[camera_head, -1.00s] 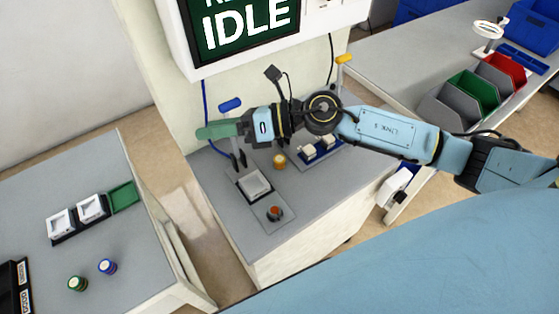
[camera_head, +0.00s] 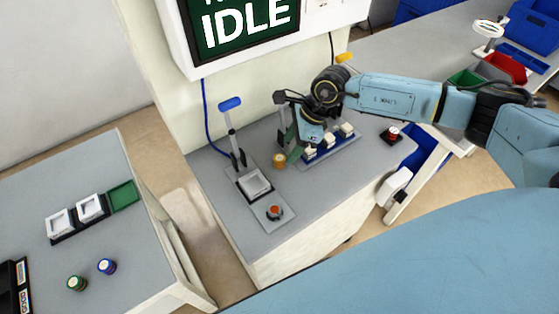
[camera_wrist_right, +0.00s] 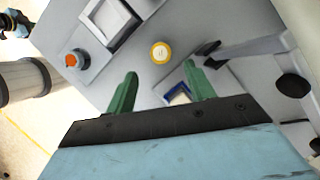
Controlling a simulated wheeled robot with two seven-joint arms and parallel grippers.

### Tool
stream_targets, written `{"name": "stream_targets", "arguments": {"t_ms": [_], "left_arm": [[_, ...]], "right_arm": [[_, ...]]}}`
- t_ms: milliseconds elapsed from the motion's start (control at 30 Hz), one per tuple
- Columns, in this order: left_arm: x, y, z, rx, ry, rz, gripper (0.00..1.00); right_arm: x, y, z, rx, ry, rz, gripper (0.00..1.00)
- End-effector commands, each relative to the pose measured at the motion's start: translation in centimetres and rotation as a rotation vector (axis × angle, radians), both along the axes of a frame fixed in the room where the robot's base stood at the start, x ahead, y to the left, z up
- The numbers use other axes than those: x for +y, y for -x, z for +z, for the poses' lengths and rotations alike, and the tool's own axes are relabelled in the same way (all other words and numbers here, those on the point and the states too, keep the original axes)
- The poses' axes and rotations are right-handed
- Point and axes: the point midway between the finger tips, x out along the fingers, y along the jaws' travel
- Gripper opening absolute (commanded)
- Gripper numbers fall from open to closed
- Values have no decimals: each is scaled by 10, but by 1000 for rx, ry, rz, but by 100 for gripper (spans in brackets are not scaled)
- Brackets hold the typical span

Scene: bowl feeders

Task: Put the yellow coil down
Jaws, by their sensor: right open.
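The yellow coil (camera_head: 279,160) stands upright on the grey bench top, between the press station and the blue rack. It also shows in the right wrist view (camera_wrist_right: 160,52), just beyond the fingertips and apart from them. My right gripper (camera_head: 293,154) is low over the bench beside the coil, on its right. In the wrist view its two green fingers (camera_wrist_right: 161,72) are spread, with nothing between them. My left gripper is in neither view.
A station with a blue-handled lever (camera_head: 230,104), a white pad (camera_head: 253,184) and an orange button (camera_head: 274,212) stands left of the coil. A blue rack (camera_head: 328,147) with white blocks is close on the right.

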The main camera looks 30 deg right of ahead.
Motion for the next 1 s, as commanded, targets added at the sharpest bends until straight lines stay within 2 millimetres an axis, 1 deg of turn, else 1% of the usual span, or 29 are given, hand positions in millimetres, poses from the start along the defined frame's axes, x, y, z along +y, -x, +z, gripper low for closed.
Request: {"name": "stream_targets", "arguments": {"t_ms": [167,333,433,533,733,767,1000], "left_arm": [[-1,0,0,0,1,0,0],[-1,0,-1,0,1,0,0],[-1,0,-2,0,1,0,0],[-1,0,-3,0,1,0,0],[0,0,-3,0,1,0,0],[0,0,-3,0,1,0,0],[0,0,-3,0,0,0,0]], "right_arm": [[7,-3,-10,0,-3,0,54],[21,-11,-32,1,-3,0,54],[24,-12,-44,1,-3,-2,54],[26,-13,-49,0,-1,-2,54],[26,-13,-49,-1,-1,-1,54],[26,-13,-49,-1,-1,-1,52],[26,-13,-49,-1,-2,-2,21]]}}
